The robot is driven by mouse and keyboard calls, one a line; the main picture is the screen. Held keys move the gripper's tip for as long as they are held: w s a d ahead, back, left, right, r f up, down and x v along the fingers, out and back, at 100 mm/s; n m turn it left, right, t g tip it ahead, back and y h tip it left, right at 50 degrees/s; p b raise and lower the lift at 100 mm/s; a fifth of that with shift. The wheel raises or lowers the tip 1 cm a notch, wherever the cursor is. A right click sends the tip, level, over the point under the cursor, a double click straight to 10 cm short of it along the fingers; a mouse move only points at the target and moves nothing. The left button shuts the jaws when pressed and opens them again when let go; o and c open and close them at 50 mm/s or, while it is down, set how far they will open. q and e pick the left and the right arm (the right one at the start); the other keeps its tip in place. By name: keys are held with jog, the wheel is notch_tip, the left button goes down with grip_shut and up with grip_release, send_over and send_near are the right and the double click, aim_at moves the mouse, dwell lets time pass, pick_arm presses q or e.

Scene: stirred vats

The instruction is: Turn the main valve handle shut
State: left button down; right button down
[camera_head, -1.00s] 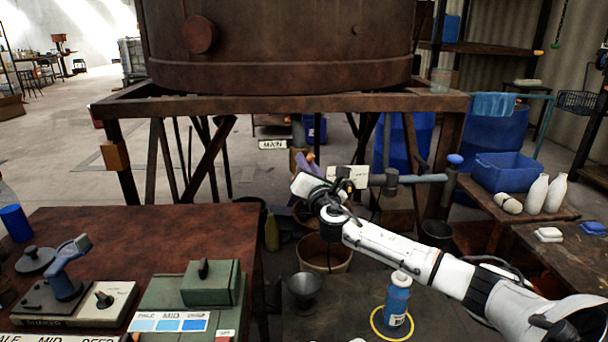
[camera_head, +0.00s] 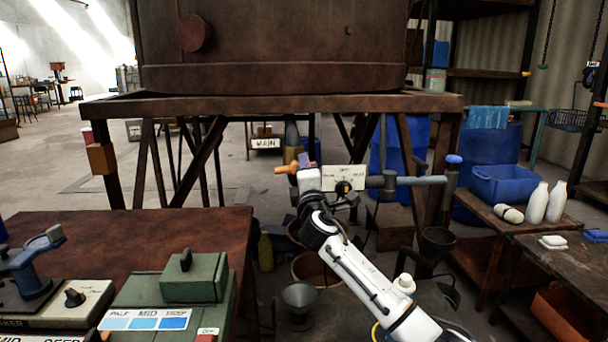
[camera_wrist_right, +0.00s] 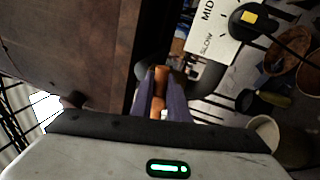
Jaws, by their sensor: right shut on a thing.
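The main valve handle is an orange bar (camera_head: 284,169) below the vat frame, near the MAIN sign (camera_head: 265,143). It sticks out to the left of my right gripper (camera_head: 303,162). In the right wrist view the orange handle (camera_wrist_right: 161,78) lies between the two purple fingers of my right gripper (camera_wrist_right: 161,100), which is shut on it. The gripper and wrist hide part of the valve body. My left gripper is not in view.
A white dial panel (camera_head: 343,173) with a black knob sits just right of the gripper, beside a grey pipe (camera_head: 420,181). The rusty vat frame (camera_head: 270,105) is above. A bench (camera_head: 130,235) is at left.

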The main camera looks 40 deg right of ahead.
jog(key=shift+f+m+b, duration=0.25)
jog(key=shift+m+b, duration=0.25)
jog(key=shift+m, duration=0.5)
jog(key=c, duration=1.7)
grip_release()
jog(key=v, duration=1)
jog(key=shift+a+p, duration=0.15)
jog(key=shift+p, duration=0.25)
